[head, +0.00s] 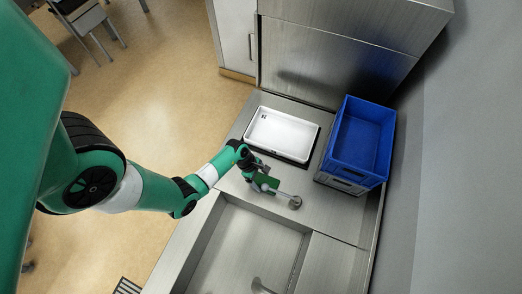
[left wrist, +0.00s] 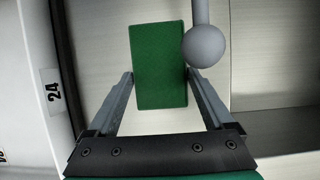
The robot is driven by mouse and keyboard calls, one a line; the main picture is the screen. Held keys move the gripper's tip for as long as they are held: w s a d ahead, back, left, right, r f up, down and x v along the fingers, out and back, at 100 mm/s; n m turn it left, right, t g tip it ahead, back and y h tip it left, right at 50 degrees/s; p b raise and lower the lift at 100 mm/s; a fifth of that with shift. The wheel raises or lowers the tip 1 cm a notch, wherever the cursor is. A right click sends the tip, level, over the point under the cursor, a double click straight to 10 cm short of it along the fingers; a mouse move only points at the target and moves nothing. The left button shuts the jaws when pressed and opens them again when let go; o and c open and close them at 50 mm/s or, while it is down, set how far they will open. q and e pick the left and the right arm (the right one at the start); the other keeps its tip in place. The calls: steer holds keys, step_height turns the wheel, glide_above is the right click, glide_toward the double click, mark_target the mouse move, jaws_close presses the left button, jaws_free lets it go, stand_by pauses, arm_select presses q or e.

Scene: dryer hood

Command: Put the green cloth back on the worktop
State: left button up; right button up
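The green cloth (head: 266,182) is a small flat rectangle beside the tap, between the white tray and the sink. In the left wrist view the cloth (left wrist: 158,62) lies between my fingertips, and its two side edges meet them. My left gripper (head: 262,179) appears shut on the cloth. In the left wrist view my left gripper (left wrist: 159,74) has one finger along each side of it. The steel worktop (head: 330,212) spreads beneath and to the right. The gap between cloth and worktop cannot be judged. My right gripper is not in view.
A white tray (head: 282,133) stands on the worktop behind the cloth. A blue crate (head: 360,143) stands at the back right. The round-ended tap (head: 294,202) is close to the cloth and shows in the left wrist view (left wrist: 204,46). The sink (head: 245,250) is in front.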

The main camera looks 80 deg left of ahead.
arm_select(q)
steer(key=shift+o, duration=0.7)
steer(key=shift+s+a+r+p, duration=0.1)
steer(key=shift+r+p, duration=0.25)
steer(key=shift+r, duration=0.2)
steer(key=p+v, duration=0.3)
steer(key=v, duration=0.8)
steer(key=shift+r, duration=0.1)
